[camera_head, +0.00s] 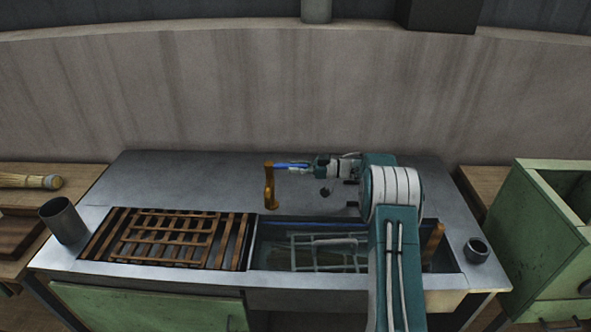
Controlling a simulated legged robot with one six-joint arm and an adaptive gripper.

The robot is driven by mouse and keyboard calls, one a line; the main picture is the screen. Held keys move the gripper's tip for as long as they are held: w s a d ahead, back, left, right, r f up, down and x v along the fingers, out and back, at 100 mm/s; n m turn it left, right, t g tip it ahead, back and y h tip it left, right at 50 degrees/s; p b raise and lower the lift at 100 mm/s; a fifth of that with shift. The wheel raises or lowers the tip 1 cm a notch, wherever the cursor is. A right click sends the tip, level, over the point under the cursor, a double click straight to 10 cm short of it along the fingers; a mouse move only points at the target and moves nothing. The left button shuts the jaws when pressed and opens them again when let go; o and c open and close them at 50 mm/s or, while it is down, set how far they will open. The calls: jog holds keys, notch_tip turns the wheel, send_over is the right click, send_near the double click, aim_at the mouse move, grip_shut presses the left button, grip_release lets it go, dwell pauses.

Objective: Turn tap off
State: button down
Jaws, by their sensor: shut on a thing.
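The brass-orange tap (269,187) stands upright on the metal counter behind the sink (256,256). A slim blue bar (284,164) runs right from the top of the tap and looks like its lever. My gripper (298,168) reaches in from the right and is shut on this blue bar, just right of the tap. The fingers are small here, and their exact contact is hard to make out. My arm hides the right part of the sink. I cannot make out any water running from the tap.
A wooden slatted rack (170,238) lies left of the sink. A metal cup (63,220) stands at the counter's left end, and a small dark pot (476,250) at its right. A wire rack (320,256) lies in the sink. A green cabinet (541,235) stands right.

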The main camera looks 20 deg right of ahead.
jog(key=shift+w+r+n+g, duration=0.1)
jog(key=shift+w+n+g, duration=0.1)
jog(key=shift+n+g, duration=0.15)
dwell(0.3)
jog(key=c, duration=0.6)
grip_release()
jog(key=shift+o, duration=0.2)
jog(key=v, duration=1.2)
jog(key=shift+f, duration=0.3)
jog(key=shift+w, duration=0.15)
